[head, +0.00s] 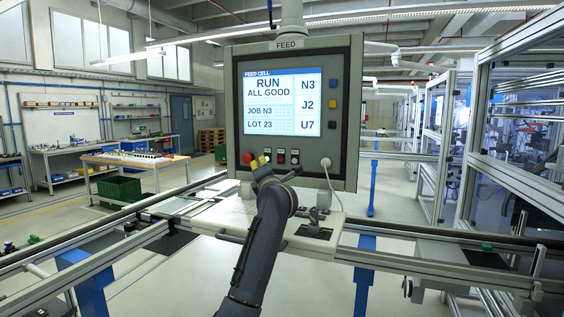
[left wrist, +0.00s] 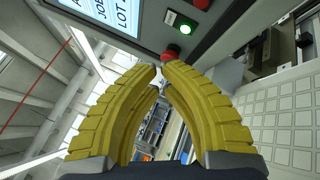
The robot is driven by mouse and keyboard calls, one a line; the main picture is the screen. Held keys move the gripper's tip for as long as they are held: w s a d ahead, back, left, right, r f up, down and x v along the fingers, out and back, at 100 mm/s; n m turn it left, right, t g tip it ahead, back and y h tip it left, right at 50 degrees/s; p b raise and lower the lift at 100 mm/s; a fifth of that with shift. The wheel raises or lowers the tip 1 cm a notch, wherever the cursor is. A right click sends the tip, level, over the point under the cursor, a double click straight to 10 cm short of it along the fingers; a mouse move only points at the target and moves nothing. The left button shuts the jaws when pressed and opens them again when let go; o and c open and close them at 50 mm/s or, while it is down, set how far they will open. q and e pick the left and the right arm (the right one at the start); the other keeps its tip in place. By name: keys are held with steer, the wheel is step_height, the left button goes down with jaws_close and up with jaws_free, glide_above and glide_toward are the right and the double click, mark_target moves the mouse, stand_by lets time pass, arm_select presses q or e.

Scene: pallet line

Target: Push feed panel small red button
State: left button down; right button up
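The feed panel (head: 231,120) stands in the middle of the head view, its screen reading RUN, ALL GOOD. A larger red mushroom button (head: 247,158) is at the left end. My left gripper (head: 262,161) is in front of the row's left part, left of the small red button. In the left wrist view its yellow fingers (left wrist: 161,67) come together at the tips, with nothing seen between them. The mushroom button (left wrist: 172,52) shows just beyond the tips. My right gripper is out of view.
Blue, yellow and black buttons (head: 332,104) line the panel's right side. A cable plug (head: 326,163) sits at its lower right. A light console (head: 325,238) lies below.

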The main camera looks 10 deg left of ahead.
arm_select(q)
steer(key=shift+w, duration=0.1)
stand_by(0.3)
steer(key=shift+w+d, duration=0.15)
steer(key=shift+w, duration=1.25)
steer(key=shift+w+d, duration=0.2)
steer(key=shift+w, duration=1.25)
steer(key=shift+w+d, duration=0.15)
steer(key=shift+w, duration=1.25)
steer(key=shift+w, duration=0.15)
steer(key=shift+w+d, duration=0.1)
steer(key=shift+w, duration=0.2)
steer(key=shift+w, duration=0.45)
steer(key=shift+s, duration=0.85)
steer(key=shift+s+a, duration=0.2)
steer(key=shift+s, duration=1.05)
steer(key=shift+s+a, duration=0.15)
steer(key=shift+s, duration=1.1)
